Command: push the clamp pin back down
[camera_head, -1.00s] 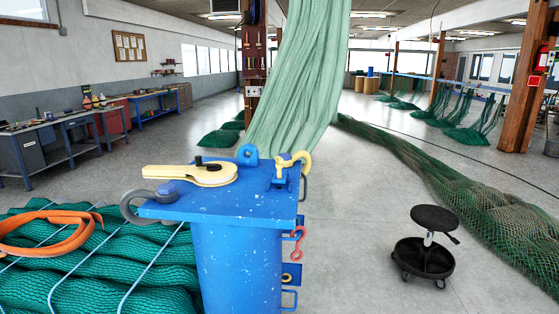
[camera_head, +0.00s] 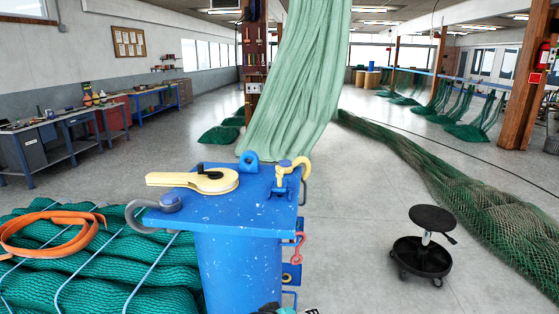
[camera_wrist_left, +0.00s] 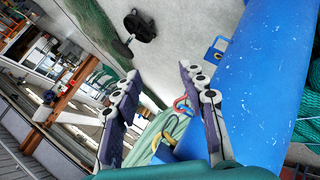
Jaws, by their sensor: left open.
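A blue post (camera_head: 235,262) with a flat top plate (camera_head: 235,211) stands in front of me. A cream lever with a small dark knob (camera_head: 205,183) lies on the plate. At the right corner, a yellow curved handle (camera_head: 296,164) sits in a blue bracket; I cannot tell for sure which part is the clamp pin. In the left wrist view the blue post (camera_wrist_left: 265,85) rises on the right, with a red hook (camera_wrist_left: 182,105) and a yellow curved part (camera_wrist_left: 164,141) beyond the fingers. My left gripper (camera_wrist_left: 159,72) is open and empty, beside the post.
Green netting with an orange strap (camera_head: 45,235) lies at left. A black stool (camera_head: 433,218) stands at right. Floor between post and stool is clear.

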